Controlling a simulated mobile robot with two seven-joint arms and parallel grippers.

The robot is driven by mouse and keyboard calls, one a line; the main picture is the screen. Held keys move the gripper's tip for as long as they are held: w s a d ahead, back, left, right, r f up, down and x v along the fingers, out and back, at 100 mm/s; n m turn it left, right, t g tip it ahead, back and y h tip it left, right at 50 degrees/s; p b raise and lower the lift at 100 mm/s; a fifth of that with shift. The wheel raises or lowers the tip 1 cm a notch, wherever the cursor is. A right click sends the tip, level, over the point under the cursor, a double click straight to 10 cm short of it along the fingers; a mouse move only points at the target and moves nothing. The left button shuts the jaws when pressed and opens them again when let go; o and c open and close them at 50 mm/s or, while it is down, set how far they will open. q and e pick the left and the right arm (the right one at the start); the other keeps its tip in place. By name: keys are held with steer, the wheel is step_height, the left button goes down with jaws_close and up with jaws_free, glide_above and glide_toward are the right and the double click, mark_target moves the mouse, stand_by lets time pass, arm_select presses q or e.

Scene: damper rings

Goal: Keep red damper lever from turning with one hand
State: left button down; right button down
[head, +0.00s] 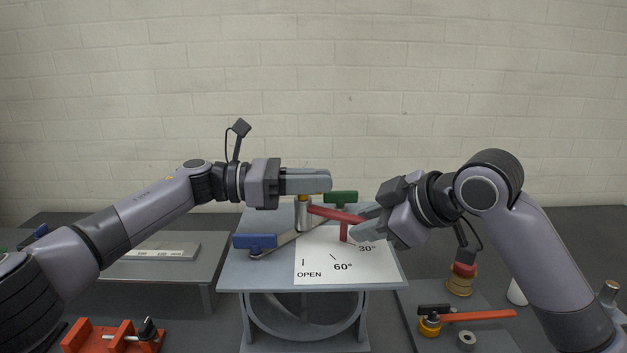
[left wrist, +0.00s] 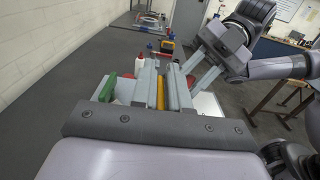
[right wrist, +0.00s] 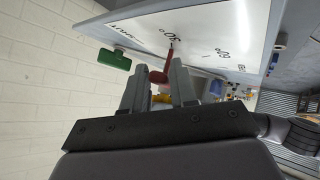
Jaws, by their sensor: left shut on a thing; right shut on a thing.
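The red damper lever (head: 333,214) runs out from a grey metal post (head: 302,214) above a grey stand. My right gripper (head: 366,226) is shut on its outer end; the red lever also shows between the fingers in the right wrist view (right wrist: 157,76). A short red leg hangs from the lever over the white dial plate (head: 315,270), near the 30° mark. My left gripper (head: 326,181) is shut above the post on a yellow piece (left wrist: 160,92), seen between its fingers in the left wrist view. The fingers hide most of this piece in the head view.
A blue-handled lever (head: 255,241) points left and a green handle (head: 341,197) stands behind. A grey side table (head: 205,262) is at left, with a red fixture (head: 112,338) in front. At right, an orange lever (head: 480,316) and small parts lie on a tray.

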arm_select(q)
steer(key=shift+r, duration=0.35)
steer(key=c, duration=1.2)
jaws_free()
steer(key=shift+f, duration=0.15)
steer(key=a, duration=1.2)
